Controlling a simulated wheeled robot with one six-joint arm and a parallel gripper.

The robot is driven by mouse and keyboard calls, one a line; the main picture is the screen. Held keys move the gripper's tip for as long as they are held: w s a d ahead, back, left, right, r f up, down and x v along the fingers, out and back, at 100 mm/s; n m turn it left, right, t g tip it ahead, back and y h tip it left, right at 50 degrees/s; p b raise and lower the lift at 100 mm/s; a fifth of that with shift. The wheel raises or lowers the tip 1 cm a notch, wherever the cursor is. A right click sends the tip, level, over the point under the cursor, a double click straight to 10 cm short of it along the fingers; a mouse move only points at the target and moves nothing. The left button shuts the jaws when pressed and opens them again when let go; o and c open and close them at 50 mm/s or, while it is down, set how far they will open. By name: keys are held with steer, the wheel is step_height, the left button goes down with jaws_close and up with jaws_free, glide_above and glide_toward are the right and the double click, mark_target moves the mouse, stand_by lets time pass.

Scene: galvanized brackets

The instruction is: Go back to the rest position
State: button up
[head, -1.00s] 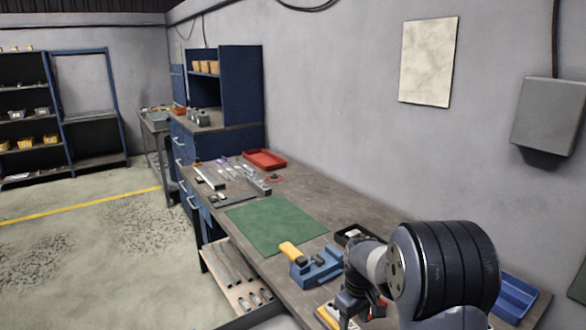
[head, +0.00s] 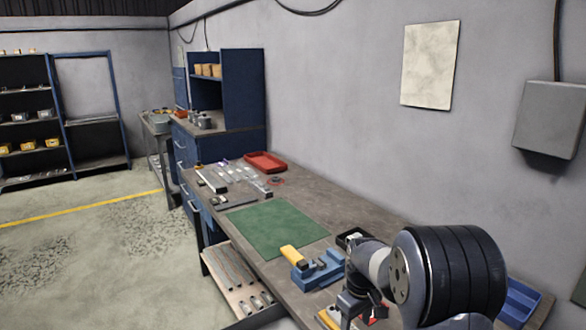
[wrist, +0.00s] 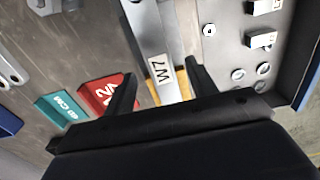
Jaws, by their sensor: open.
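My gripper (head: 350,318) hangs low over the near end of the workbench in the head view, partly cut off by the bottom edge. In the wrist view my gripper (wrist: 165,78) shows two black fingers spread apart. A grey strip-like piece with a label reading W7 (wrist: 159,70) lies in the gap between them as seen from the wrist, with yellow along its edges. I cannot tell how far below the fingers it is. No object is seen held.
A red labelled block (wrist: 108,93) and a teal one (wrist: 62,107) lie left of the fingers. A wall stands behind.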

step_height(320, 180, up, 9)
step_height(320, 180, down, 11)
steer(key=shift+r+p, duration=0.1)
steer(key=shift+p, duration=0.25)
steer(key=r+p, duration=0.1)
steer(key=r, duration=0.1)
steer(key=s+r+p, duration=0.1)
steer(key=r+p, duration=0.1)
steer(key=r, duration=0.1)
steer(key=s+r+p, duration=0.1)
steer(key=r+p, duration=0.1)
steer(key=shift+s+r, duration=0.1)
steer(key=shift+r, duration=0.25)
steer(key=shift+w+f, duration=0.15)
steer(key=shift+w, duration=0.1)
steer(key=shift+s, duration=0.1)
